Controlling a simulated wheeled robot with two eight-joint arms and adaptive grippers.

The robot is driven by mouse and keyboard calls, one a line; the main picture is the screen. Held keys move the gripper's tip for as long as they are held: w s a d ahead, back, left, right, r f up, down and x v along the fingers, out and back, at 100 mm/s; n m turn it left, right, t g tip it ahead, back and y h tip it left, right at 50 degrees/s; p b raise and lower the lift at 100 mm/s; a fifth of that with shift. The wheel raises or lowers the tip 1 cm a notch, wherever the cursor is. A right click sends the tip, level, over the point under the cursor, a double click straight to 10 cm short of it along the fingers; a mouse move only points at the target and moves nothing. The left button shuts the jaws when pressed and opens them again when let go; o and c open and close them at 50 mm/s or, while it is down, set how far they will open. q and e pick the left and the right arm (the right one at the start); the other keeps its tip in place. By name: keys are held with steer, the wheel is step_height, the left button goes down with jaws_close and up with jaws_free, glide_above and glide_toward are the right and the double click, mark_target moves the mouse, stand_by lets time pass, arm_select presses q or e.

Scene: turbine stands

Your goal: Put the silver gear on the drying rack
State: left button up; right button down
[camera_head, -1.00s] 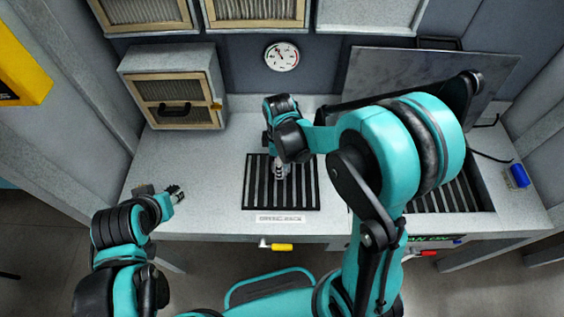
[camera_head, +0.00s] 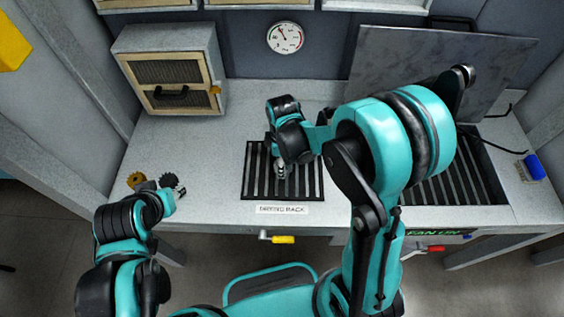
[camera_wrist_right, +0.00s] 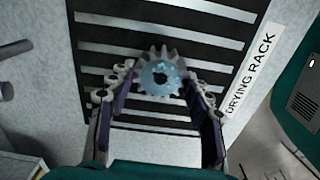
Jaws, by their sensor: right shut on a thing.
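The silver gear (camera_wrist_right: 161,75) shows in the right wrist view between the fingertips of my right gripper (camera_wrist_right: 162,80), which is shut on it. The gear is over the dark slats of the drying rack (camera_wrist_right: 105,20); I cannot tell whether it touches them. In the head view my right gripper (camera_head: 281,172) points down over the drying rack (camera_head: 247,186), and the gear is mostly hidden there. My left gripper (camera_head: 180,191) is at the left front of the worktop, beside a dark gear; its jaws are too small to judge.
A dark gear (camera_head: 169,180) and a brass-coloured gear (camera_head: 136,179) lie at the worktop's left front. A grey cabinet (camera_head: 168,45) stands at back left. A slatted basin (camera_head: 450,180) with a raised lid (camera_head: 500,60) is at right. The worktop between cabinet and rack is clear.

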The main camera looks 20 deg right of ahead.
steer(key=shift+f+b, duration=0.3)
steer(key=shift+f, duration=0.05)
steer(key=shift+c, duration=2.2)
jaws_free()
steer(key=shift+r+p, duration=2.65)
steer(key=shift+r, duration=0.95)
steer(key=shift+f, duration=0.1)
